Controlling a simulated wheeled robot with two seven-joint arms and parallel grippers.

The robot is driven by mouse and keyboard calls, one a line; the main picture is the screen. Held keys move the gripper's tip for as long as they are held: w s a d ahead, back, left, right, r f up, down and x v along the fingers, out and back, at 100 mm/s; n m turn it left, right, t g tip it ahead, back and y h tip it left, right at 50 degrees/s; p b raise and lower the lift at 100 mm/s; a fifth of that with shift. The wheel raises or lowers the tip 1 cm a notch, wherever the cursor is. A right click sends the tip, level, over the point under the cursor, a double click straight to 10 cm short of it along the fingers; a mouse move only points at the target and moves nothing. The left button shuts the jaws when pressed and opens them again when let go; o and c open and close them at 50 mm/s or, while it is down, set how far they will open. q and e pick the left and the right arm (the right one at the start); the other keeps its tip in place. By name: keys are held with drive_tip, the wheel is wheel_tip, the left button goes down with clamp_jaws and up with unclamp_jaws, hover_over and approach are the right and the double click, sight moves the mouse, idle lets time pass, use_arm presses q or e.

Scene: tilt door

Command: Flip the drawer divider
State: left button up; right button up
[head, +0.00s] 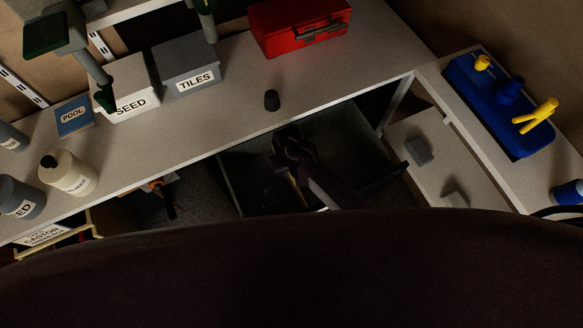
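An open dark drawer (244,178) hangs under the workbench edge in the middle of the head view. Its inside is in deep shadow. My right gripper (292,150) is a dark purplish shape over the drawer. Its fingers are too dark to tell open from shut. A pale narrow strip (322,194) lies just below it, perhaps an edge of the divider. I cannot make out the divider's tilt or whether the gripper touches it. A small dark and orange shape (160,188) below the bench edge at left may be my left gripper; I cannot be sure.
The workbench (215,128) holds a red toolbox (300,27), a TILES box (187,62), a SEED box (124,90) and several bottles.

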drive_tip(key=shift+o, duration=0.9)
wheel_tip(320, 180, up, 8)
drive_tip(key=shift+f+p, duration=0.1)
drive_tip(key=shift+p, duration=0.4)
